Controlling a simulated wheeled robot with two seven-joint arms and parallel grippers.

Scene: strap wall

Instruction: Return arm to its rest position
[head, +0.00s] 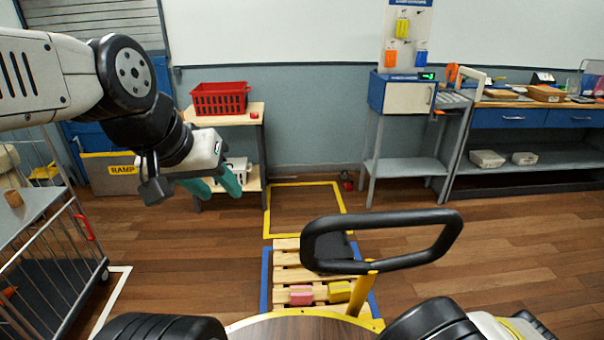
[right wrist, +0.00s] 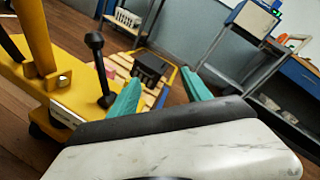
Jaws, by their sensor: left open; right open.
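My left arm reaches in from the left in the head view, raised above the floor. Its gripper (head: 228,184) has teal fingers that are apart with nothing seen between them. It hangs in front of the wooden stand with the red basket, at some distance I cannot judge. My right gripper (right wrist: 160,98) shows in the right wrist view, with its two teal fingers spread wide. No held object shows between them; a black block (right wrist: 149,66) appears beyond the fingers. The right gripper's fingers do not show in the head view.
A black loop handle (head: 380,240) on a yellow post stands close in front. Beyond it lies a wooden pallet (head: 287,258) with pink (head: 301,295) and yellow (head: 340,291) blocks. A wire-sided cart (head: 40,215) stands at left. A red basket (head: 219,98) and workbench (head: 540,118) line the wall. Right floor is clear.

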